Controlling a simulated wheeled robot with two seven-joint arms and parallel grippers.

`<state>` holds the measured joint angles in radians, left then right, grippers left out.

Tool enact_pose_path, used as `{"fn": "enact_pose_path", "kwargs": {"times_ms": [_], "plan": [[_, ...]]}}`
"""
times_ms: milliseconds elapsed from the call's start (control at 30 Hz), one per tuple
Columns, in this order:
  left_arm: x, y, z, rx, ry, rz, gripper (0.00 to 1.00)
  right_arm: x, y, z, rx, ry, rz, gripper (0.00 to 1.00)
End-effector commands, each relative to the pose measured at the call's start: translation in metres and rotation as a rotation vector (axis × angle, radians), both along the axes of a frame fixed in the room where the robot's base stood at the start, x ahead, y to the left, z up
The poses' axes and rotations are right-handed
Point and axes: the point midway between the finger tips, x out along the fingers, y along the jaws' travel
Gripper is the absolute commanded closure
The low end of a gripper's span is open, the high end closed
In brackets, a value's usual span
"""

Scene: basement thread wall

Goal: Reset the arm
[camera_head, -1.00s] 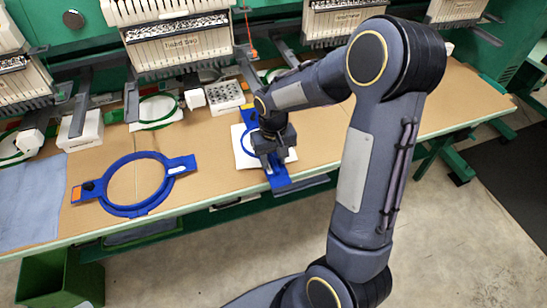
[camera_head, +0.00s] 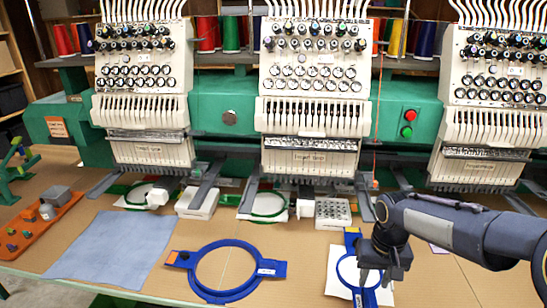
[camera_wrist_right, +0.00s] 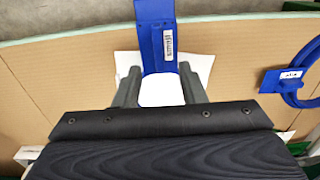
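My right arm comes in from the right in the head view. Its gripper (camera_head: 372,277) is pointed down over the smaller blue hoop (camera_head: 350,244) and the white cloth (camera_head: 335,268). In the right wrist view the two fingers of the gripper (camera_wrist_right: 160,88) are spread apart, with white cloth (camera_wrist_right: 205,65) and the blue hoop arm with its label (camera_wrist_right: 155,40) showing between and beyond them. Nothing is visibly clamped. Whether the fingers touch the hoop is not clear. My left gripper is not in view.
A larger blue hoop (camera_head: 194,279) lies on the tan table (camera_head: 455,275), left of the gripper. A blue-grey cloth (camera_head: 110,245) and an orange tray (camera_head: 28,232) lie further left. White embroidery heads (camera_head: 312,100) stand behind. A white box of bobbins (camera_head: 332,213) sits near the hoop.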

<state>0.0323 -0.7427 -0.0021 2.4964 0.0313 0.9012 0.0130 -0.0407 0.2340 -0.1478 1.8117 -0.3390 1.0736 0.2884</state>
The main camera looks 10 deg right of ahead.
Motion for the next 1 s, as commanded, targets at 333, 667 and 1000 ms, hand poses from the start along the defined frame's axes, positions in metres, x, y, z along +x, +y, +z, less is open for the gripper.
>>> {"fn": "enact_pose_path", "kwargs": {"times_ms": [333, 667, 1000], "plan": [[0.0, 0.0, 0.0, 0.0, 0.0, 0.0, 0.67, -0.107, 0.04, 0.055, 0.203, -0.267, 0.036, 0.63], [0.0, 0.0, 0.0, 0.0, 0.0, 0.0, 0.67, -0.177, 0.081, 0.052, 0.288, -0.479, 0.076, 0.63], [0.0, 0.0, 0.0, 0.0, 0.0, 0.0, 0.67, -0.183, 0.085, 0.05, 0.295, -0.498, 0.081, 0.63]]}}
